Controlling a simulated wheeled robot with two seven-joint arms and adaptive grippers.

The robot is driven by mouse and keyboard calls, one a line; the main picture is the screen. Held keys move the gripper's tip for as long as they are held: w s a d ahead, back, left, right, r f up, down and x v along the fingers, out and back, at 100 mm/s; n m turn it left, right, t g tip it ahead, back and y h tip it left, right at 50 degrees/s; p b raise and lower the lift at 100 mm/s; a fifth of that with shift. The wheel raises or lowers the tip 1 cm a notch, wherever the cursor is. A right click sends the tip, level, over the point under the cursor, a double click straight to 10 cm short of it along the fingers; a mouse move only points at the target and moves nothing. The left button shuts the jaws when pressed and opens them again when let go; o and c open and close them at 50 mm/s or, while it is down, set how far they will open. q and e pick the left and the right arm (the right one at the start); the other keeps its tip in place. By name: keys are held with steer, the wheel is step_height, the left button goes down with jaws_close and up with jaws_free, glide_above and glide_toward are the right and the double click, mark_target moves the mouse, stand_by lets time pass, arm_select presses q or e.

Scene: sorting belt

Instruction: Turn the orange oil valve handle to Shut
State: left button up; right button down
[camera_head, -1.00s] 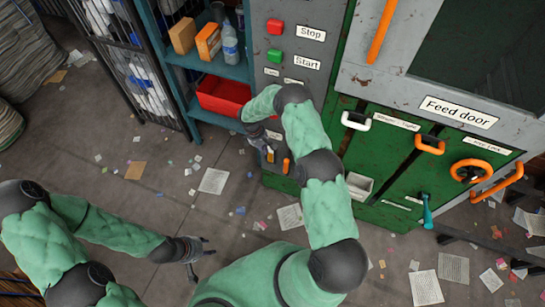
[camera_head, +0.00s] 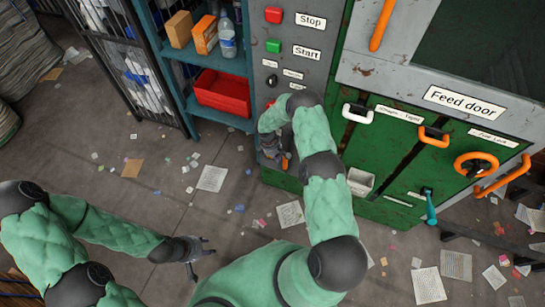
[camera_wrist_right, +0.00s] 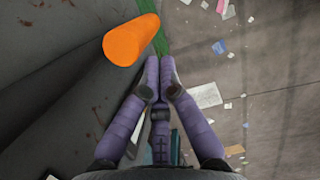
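A small orange handle (camera_head: 285,162) shows low on the machine's front in the head view, partly covered by my right gripper (camera_head: 272,154). No label for it is readable. In the right wrist view an orange rounded bar (camera_wrist_right: 131,40), apparently this handle, sticks out just left of and beyond my right gripper's fingertips (camera_wrist_right: 160,65). The fingertips are together with nothing between them, and the bar appears apart from them. My left gripper (camera_head: 208,246) is open and empty above the floor at the lower left.
Right of my right arm are a white handle (camera_head: 357,113), an orange handle (camera_head: 433,136), an orange wheel (camera_head: 476,165) and a teal lever (camera_head: 429,206). A shelf with a red bin (camera_head: 222,93) stands left. Paper scraps litter the floor.

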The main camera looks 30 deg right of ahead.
mark_target(285, 167)
stand_by(0.4)
steer(key=shift+s+d+r+t, duration=0.2)
steer(key=shift+t, duration=0.1)
steer(key=shift+s+d+r+t+y+p, duration=0.15)
steer(key=shift+s+d+t+y+p, duration=0.2)
steer(key=shift+y+p, duration=0.2)
steer(key=shift+s+d+r+t+y+p, duration=0.15)
steer(key=shift+s+d+t+y+p, duration=0.15)
steer(key=shift+s+d+t+y, duration=0.65)
steer(key=s+d+f+b, duration=0.4)
steer(key=s+f+b, duration=0.1)
steer(key=s, duration=0.1)
steer(key=shift+d+f, duration=0.15)
steer(key=shift+d, duration=0.25)
steer(key=shift+s+f, duration=0.15)
steer(key=shift+s, duration=0.15)
stand_by(0.3)
